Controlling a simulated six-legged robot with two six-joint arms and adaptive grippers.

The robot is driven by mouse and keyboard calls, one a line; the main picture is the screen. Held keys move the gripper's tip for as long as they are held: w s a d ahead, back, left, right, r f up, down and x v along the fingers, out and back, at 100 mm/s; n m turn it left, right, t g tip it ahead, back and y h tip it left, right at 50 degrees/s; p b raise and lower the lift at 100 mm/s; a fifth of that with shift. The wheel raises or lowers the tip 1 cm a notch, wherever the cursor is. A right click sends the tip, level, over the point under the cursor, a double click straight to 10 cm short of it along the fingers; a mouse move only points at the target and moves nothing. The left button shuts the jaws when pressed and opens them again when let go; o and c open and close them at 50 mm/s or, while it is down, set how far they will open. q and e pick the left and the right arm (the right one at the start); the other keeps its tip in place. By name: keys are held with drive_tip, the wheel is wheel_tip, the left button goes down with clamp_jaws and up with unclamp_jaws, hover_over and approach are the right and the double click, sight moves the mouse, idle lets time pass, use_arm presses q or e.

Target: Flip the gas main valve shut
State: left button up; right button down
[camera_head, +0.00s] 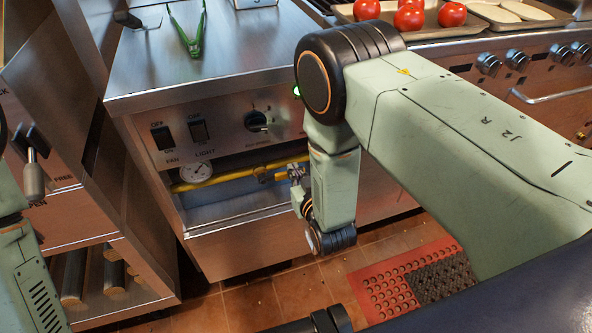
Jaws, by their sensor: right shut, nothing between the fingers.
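A yellow gas pipe (232,177) runs across a recess under the control panel, with a round white gauge (196,172) at its left end. A small brass-coloured fitting (263,172) sits on the pipe. The valve handle is not clear; my right gripper and wrist cover that part of the pipe. My right gripper (296,173) is shut and empty, small in view, at the right part of the pipe. I cannot tell whether it touches the valve. My left arm shows at the left edge, but its gripper is out of view.
The control panel (228,128) with fan and light switches and a knob overhangs the pipe. Green tongs (188,30) lie on the steel top. Trays with tomatoes (410,17) stand at the back right. A red mat (385,290) lies on the tiled floor.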

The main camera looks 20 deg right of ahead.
idle(0.3)
drive_tip(key=shift+d+f+m, duration=0.15)
drive_tip(key=shift+f+m, duration=0.25)
drive_tip(key=shift+m, duration=0.1)
drive_tip(key=shift+s+a+f+m+t+y+b, duration=0.1)
drive_tip(key=shift+a+f+m+t+y+b, duration=0.25)
drive_tip(key=shift+a+f+m+y+b, duration=1.05)
drive_tip(key=shift+w+a+f+m+t+y+b, duration=0.1)
drive_tip(key=shift+a+f+m+t+b, duration=0.3)
drive_tip(key=shift+f+m, duration=2.1)
drive_tip(key=shift+s+a+f+m+t+y+b, duration=0.2)
drive_tip(key=shift+a+f+m+y+b, duration=0.7)
drive_tip(key=shift+m, duration=1.8)
drive_tip(key=shift+w+d+f, duration=0.1)
drive_tip(key=shift+d+f, duration=0.05)
drive_tip(key=shift+f, duration=0.1)
